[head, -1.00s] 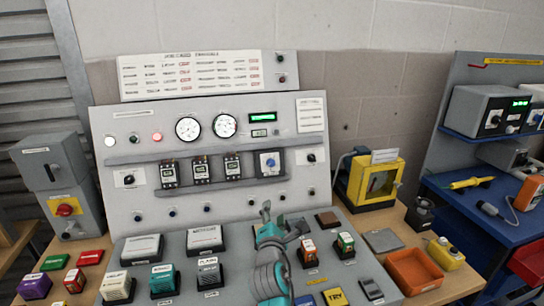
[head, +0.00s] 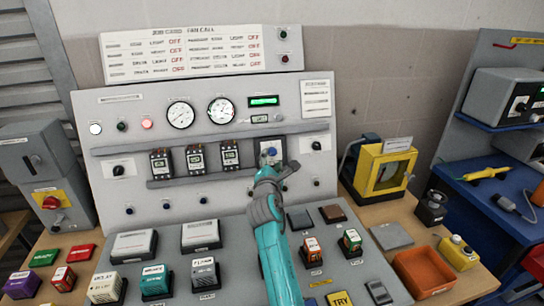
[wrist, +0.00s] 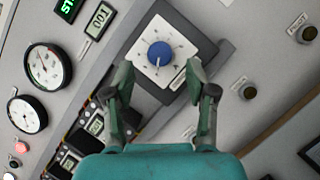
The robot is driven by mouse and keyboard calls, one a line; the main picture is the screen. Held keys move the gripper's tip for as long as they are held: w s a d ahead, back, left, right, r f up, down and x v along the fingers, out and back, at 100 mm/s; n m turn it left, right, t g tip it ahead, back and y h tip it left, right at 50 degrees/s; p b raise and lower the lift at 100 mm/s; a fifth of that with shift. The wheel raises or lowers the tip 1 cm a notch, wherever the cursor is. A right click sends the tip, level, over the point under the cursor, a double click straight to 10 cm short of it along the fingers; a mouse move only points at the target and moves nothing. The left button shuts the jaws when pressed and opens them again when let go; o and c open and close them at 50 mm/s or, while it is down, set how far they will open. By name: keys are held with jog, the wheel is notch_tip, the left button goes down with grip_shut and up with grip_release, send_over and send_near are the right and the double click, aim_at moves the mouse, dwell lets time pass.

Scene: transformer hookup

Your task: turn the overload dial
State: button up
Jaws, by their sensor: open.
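The overload dial (wrist: 160,54) is a round blue knob on a white square scale plate within a dark housing, fixed to the upright grey panel. In the head view the dial (head: 271,152) shows just above my gripper, which hides the lower part of its housing. My gripper (wrist: 158,82) is open and empty. In the wrist view its two fingers stand apart below and to either side of the knob, with no visible contact. In the head view my gripper (head: 273,170) reaches up to the panel in front of the dial.
Several small meter modules (head: 196,158) sit left of the dial on the same rail. Two round gauges (head: 181,115) and a green display (head: 264,100) are above. A yellow box (head: 383,172) stands to the right. Labelled blocks cover the sloping desk below.

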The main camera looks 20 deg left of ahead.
aim_at(272, 153)
jog(key=shift+x, duration=1.6)
grip_shut()
